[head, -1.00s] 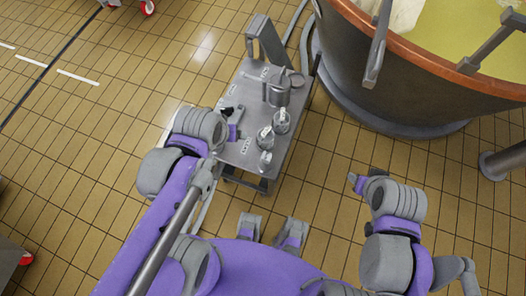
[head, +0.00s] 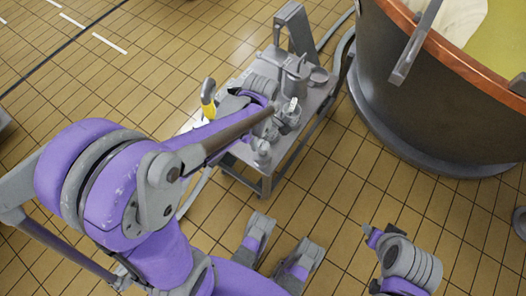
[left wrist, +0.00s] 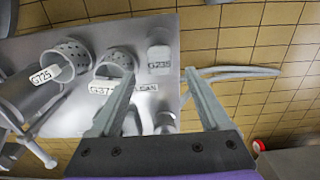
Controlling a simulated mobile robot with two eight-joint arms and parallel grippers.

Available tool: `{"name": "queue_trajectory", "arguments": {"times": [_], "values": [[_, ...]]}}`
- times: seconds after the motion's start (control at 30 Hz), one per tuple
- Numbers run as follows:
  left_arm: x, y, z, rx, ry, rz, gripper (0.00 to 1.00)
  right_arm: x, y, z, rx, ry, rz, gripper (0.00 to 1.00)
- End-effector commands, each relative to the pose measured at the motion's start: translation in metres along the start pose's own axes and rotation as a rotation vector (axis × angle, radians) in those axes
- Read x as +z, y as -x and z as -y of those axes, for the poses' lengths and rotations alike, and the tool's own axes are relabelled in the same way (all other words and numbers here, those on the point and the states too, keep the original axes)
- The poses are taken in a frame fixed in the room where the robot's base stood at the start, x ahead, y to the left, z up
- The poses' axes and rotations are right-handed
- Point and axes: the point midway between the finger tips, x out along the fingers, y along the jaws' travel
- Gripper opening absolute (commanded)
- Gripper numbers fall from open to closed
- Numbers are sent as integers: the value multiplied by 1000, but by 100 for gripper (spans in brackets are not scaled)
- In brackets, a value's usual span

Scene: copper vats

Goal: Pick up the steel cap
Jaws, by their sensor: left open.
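My left gripper (left wrist: 160,78) is open and empty in the left wrist view, its two fingers reaching over the cart top. Beyond and between the fingertips is a small rounded grey metal piece (left wrist: 160,38) by a G735 label, near the cart's edge. It looks most like the steel cap, but I cannot be sure. The fingers do not visibly touch it. In the head view my left arm reaches over the cart, and its wrist (head: 262,88) hides the fingers and part of the top. My right gripper (head: 373,237) is low at the right, off the cart, too small to read.
The grey cart (head: 312,100) also carries a steel pot (head: 295,76) and perforated cups, one (left wrist: 66,58) beside a G725 label. A yellow-handled thing (head: 208,95) stands at its left. A large copper-rimmed vat (head: 425,100) is close on the right. Tiled floor is open in front.

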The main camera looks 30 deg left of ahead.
Motion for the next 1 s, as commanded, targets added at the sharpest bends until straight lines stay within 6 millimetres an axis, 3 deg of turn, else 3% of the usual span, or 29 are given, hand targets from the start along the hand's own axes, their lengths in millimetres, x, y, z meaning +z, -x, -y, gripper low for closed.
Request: {"name": "queue_trajectory", "arguments": {"times": [0.17,0.43,0.7,1.0], "values": [[1,-11,0,0,-2,0,80,2,-5,0,0,0,2,51],[5,-51,-1,0,-3,0,80,7,-23,0,0,0,8,51],[5,-54,0,1,-2,0,80,7,-23,0,0,0,8,51],[4,-54,0,1,-2,0,28,7,-23,0,0,0,8,51]]}}
